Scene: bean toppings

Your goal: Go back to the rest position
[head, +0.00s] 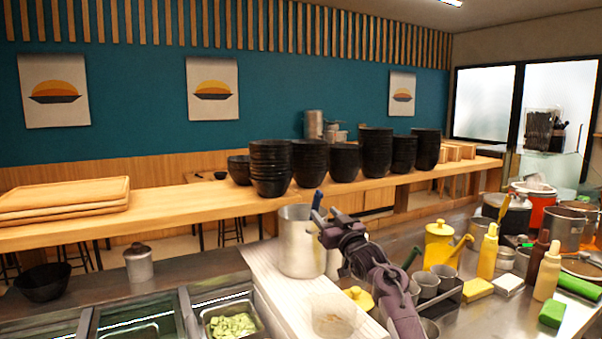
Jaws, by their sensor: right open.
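My right gripper (322,225) is in the middle of the head view, on my dark purple arm that rises from the bottom. It is open, and I see nothing held in it. It is in front of or beside a tall metal pot (296,250); I cannot tell whether they touch. A blue handle-like piece (317,200) stands up by the fingertips. My left gripper is not in view. A bin of chopped green topping (232,326) is at the lower left of the arm.
A clear container (334,316) sits on the white board (270,284) near my arm. Yellow and brown bottles, cups and pots crowd the right counter. Stacks of black bowls (270,165) stand on the wooden shelf (190,204). A black bowl (43,283) is at far left.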

